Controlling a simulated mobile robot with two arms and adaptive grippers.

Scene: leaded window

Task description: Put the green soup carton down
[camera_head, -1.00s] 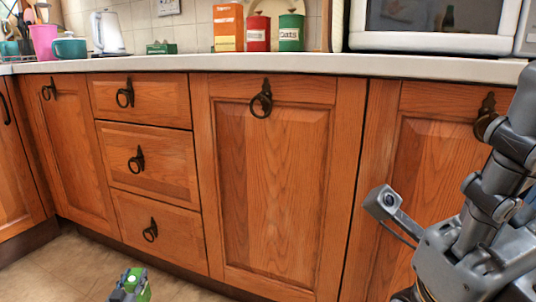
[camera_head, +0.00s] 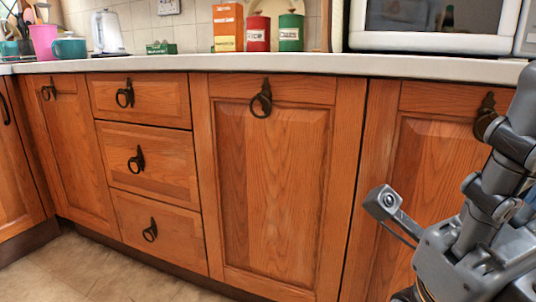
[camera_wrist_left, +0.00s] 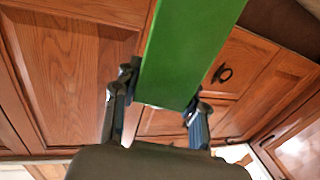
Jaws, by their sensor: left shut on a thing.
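The green soup carton (camera_wrist_left: 188,52) fills the upper middle of the left wrist view as a plain green face. My left gripper (camera_wrist_left: 165,88) is shut on it, one finger on each side. The far end of the carton runs out of the picture, so what lies beyond it is hidden. Neither the carton nor my left gripper shows in the head view now. My right arm (camera_head: 470,240) comes in at the right of the head view, but its fingers are out of the picture.
Wooden cabinets (camera_head: 270,190) with ring handles stand below a white worktop (camera_head: 300,63). On it are an orange packet (camera_head: 228,28), red (camera_head: 258,33) and green (camera_head: 291,33) canisters, a kettle (camera_head: 106,32) and a microwave (camera_head: 440,25). Tiled floor (camera_head: 75,270) shows at lower left.

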